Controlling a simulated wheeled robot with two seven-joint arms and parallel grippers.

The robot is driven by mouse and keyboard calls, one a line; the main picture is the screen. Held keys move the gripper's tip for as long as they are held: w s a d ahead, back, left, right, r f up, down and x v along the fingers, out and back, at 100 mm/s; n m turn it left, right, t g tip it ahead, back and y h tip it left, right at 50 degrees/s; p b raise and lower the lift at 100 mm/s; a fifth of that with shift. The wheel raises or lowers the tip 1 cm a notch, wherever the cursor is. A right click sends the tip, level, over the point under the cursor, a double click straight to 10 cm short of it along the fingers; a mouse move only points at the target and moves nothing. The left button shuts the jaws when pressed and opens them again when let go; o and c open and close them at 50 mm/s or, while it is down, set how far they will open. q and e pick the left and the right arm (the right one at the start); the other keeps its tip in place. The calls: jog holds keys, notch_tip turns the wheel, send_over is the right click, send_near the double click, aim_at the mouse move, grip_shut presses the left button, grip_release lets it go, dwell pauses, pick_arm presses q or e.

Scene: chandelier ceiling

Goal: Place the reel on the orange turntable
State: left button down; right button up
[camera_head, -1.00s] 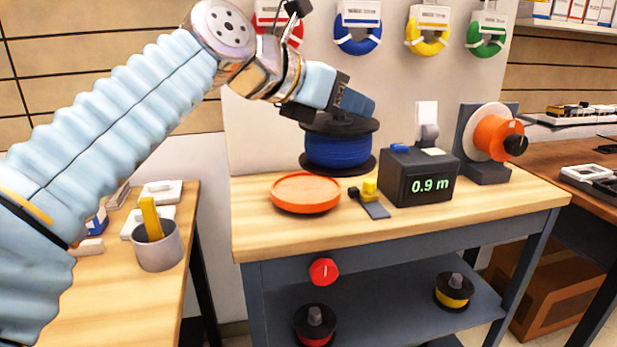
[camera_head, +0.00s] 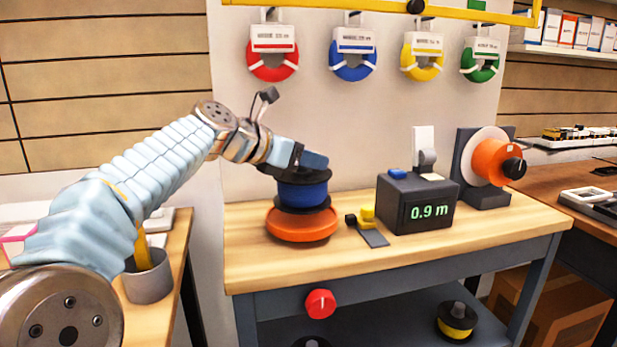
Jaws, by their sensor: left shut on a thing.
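The reel (camera_head: 302,193) has black flanges and blue cable, and stands upright. My left gripper (camera_head: 298,168) is shut on the top of the reel, its fingers hiding part of the upper flange. The orange turntable (camera_head: 302,229) is a round, shallow disc on the left part of the wooden bench. The reel is directly over the turntable, its lower flange within the turntable's outline. I cannot tell whether the two touch. My right gripper is not in view.
A black meter reading 0.9 m (camera_head: 416,205) stands right of the turntable, with a small yellow and black tool (camera_head: 368,226) between them. An orange spool on a stand (camera_head: 490,162) is farther right. A grey cup (camera_head: 148,277) stands on the left table.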

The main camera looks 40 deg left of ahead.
aim_at(308, 170)
pick_arm(q)
jog(key=shift+f+b, duration=0.4)
jog(key=shift+f, duration=1.15)
jog(key=shift+f, duration=0.15)
jog(key=c, duration=0.7)
grip_release()
jog(key=shift+c, duration=0.2)
jog(key=v, duration=1.2)
